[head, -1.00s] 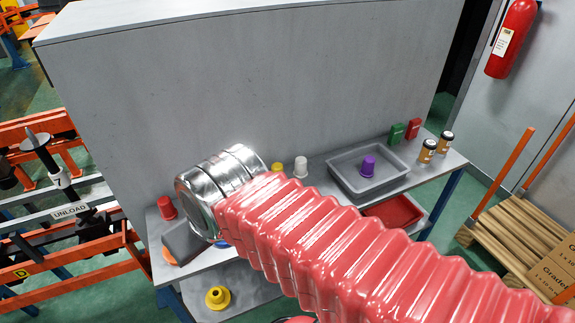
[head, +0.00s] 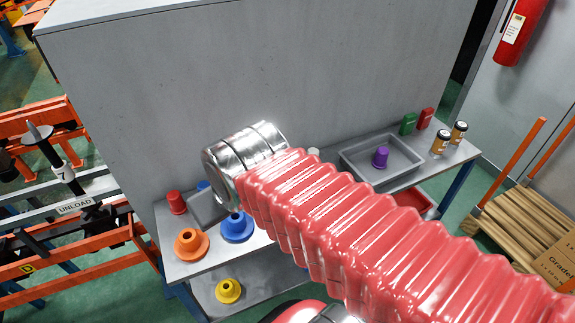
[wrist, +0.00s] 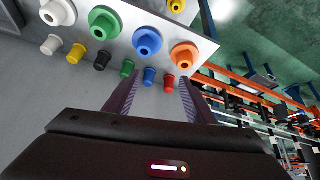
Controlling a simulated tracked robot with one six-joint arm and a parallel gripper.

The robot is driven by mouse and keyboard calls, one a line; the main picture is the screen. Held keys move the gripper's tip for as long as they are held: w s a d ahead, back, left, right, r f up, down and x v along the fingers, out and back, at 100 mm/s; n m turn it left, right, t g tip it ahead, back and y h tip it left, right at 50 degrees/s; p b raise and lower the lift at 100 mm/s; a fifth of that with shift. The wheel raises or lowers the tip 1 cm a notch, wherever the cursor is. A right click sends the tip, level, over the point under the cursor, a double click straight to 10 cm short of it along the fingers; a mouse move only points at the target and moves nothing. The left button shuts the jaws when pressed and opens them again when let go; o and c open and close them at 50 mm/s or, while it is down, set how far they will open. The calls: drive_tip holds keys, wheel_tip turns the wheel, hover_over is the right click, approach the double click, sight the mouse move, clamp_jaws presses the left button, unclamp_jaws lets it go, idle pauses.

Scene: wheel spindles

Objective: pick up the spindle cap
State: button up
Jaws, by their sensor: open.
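Several small cup-shaped caps stand in a row on the grey bench. In the wrist view they include a red cap (wrist: 169,83), a blue cap (wrist: 149,76), a green cap (wrist: 127,68), a black cap (wrist: 102,60), a yellow cap (wrist: 76,53) and a white cap (wrist: 51,45). Which one is the spindle cap I cannot tell. My gripper (wrist: 159,78) is open and empty, with the blue and red caps showing between its fingers. In the head view the red cap (head: 176,203) stands at the bench's left end; my arm hides much of the row.
Flanged pieces, orange (head: 191,243) and blue (head: 237,227), sit along the front edge. A yellow one (head: 229,291) is on the lower shelf. A grey tray (head: 410,160) holds a purple cap (head: 380,157). A tall grey panel (head: 250,80) stands behind the bench.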

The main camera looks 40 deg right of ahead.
drive_tip(key=w+d+f+m+t+h, duration=0.1)
drive_tip(key=w+d+t+h, duration=0.3)
drive_tip(key=d, duration=0.8)
drive_tip(key=w+d+f+g+h, duration=0.15)
drive_tip(key=w+d, duration=0.35)
drive_tip(key=d, duration=0.8)
drive_tip(key=s+d+f+t+y, duration=0.1)
drive_tip(key=f, duration=0.2)
drive_tip(key=s+d+f+t+y, duration=0.3)
drive_tip(key=s+f, duration=0.1)
drive_tip(key=f, duration=0.1)
drive_tip(key=shift+s+d+f+n+t+y, duration=0.15)
drive_tip(key=shift+d+f+n+t+y, duration=0.15)
drive_tip(key=shift+d+n, duration=0.1)
drive_tip(key=shift+s+a+f+t+y, duration=0.15)
drive_tip(key=shift+s+a+t+y, duration=0.1)
drive_tip(key=shift+s+a+y, duration=0.2)
drive_tip(key=x, duration=0.8)
drive_tip(key=shift+w+d+f, duration=0.1)
drive_tip(key=shift+w+f, duration=0.05)
drive_tip(key=shift+w, duration=0.1)
